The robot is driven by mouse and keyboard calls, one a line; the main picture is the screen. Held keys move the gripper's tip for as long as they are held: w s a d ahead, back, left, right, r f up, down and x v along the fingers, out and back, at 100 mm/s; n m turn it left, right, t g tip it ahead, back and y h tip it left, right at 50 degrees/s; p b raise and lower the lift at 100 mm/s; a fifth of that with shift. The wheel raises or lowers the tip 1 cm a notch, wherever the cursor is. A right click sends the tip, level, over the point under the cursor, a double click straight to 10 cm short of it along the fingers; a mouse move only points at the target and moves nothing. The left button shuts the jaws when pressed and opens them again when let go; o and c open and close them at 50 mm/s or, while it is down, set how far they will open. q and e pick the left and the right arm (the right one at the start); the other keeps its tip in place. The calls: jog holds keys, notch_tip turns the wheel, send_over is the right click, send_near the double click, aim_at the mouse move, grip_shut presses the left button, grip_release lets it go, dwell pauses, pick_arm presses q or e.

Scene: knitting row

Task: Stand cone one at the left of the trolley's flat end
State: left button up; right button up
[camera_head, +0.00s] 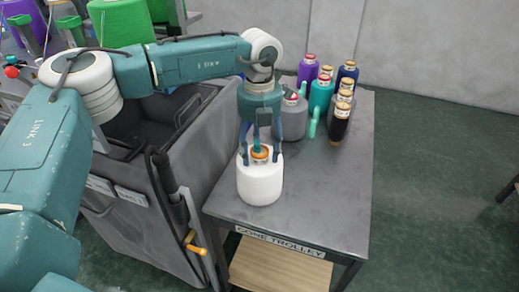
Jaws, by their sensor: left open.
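A white cone (260,184) with an orange tip stands upright on the grey trolley top (320,200), at the left of the near end above the "CONE TROLLEY" label (280,241). My left gripper (260,155) points down at it from above. Its fingers are open, one on each side of the orange tip; I cannot tell whether they touch the cone. My right gripper is not in view.
A grey cone (291,120) stands behind the white one, and several purple, teal, blue and dark cones crowd the far end. A grey bin (140,180) stands close along the trolley's left side. The trolley's near right part is clear.

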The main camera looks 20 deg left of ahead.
pick_arm(q)
notch_tip(320, 180, up, 12)
jog(key=shift+f+b, duration=0.1)
jog(key=shift+b, duration=0.55)
